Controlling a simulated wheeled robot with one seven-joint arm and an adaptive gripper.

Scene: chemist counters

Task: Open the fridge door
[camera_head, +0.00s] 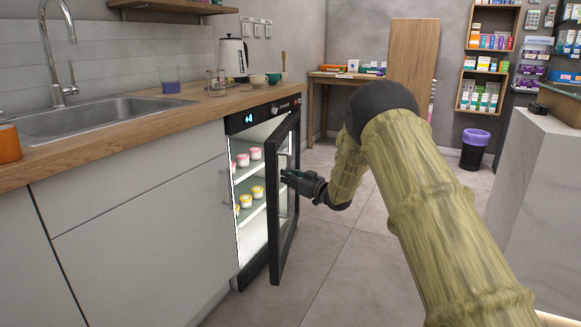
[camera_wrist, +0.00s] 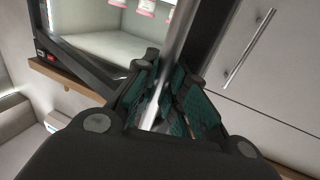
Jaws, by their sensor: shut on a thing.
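The fridge (camera_head: 255,122) is a small black-framed unit under the counter, lit inside. Its door (camera_head: 278,205) stands partly open, swung out from the cabinet front. In the head view my gripper (camera_head: 290,178) is at the door's outer side, at mid height. In the wrist view my gripper (camera_wrist: 160,105) has its green-padded fingers closed around the metal bar handle (camera_wrist: 180,40) of the door. The fridge's inside shelf (camera_wrist: 110,52) shows beyond the fingers. Part of the handle is hidden by the fingers.
Pink and yellow-lidded jars (camera_head: 257,192) stand on the fridge shelves. White cabinets (camera_head: 140,225) and a wooden counter (camera_head: 130,125) with a sink (camera_head: 105,112) adjoin on the left. Open floor (camera_head: 345,270) lies right of the door. A bin (camera_head: 474,150) and marble counter (camera_head: 545,185) are farther right.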

